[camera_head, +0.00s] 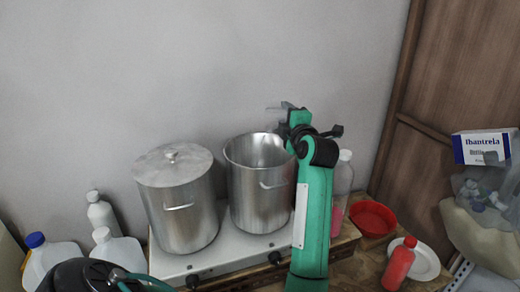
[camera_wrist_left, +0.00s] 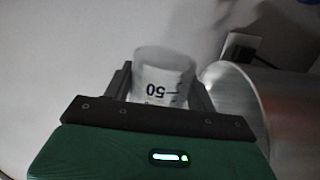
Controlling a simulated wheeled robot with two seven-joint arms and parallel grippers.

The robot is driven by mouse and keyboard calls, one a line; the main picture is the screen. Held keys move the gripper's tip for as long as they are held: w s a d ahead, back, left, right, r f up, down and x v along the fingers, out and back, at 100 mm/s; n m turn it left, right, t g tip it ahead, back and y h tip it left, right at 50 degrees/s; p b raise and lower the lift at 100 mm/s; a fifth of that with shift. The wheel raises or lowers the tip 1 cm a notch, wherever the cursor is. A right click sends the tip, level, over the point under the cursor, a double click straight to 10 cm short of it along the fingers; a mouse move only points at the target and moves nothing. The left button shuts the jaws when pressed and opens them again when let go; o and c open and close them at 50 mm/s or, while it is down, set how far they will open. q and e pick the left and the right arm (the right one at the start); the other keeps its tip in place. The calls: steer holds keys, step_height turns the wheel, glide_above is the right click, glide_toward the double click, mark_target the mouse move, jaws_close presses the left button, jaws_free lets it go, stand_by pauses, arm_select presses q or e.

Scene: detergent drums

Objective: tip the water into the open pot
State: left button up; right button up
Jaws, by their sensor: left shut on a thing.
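The open pot (camera_head: 258,187) is a tall steel pot without a lid, standing on the right of a white two-burner stove. Its rim and wall also show at the right of the left wrist view (camera_wrist_left: 236,92). My left gripper (camera_head: 284,110) is above the pot's back right rim, partly hidden by my green arm. In the left wrist view it (camera_wrist_left: 161,88) is shut on a small clear beaker (camera_wrist_left: 163,78) with an upside-down "50" mark. The beaker is beside the pot's rim in that view; its water level and exact tilt cannot be told. My right gripper is not in view.
A lidded steel pot (camera_head: 178,200) stands left of the open one on the white stove (camera_head: 215,255). White jugs and bottles (camera_head: 103,212) are at left. A clear bottle (camera_head: 343,175), red bowl (camera_head: 372,218), red bottle (camera_head: 398,264) and white plate (camera_head: 427,264) are at right.

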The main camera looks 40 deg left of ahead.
arm_select(q)
steer(key=shift+s+r+n, duration=0.1)
steer(key=shift+r+n, duration=0.05)
steer(key=shift+n, duration=0.15)
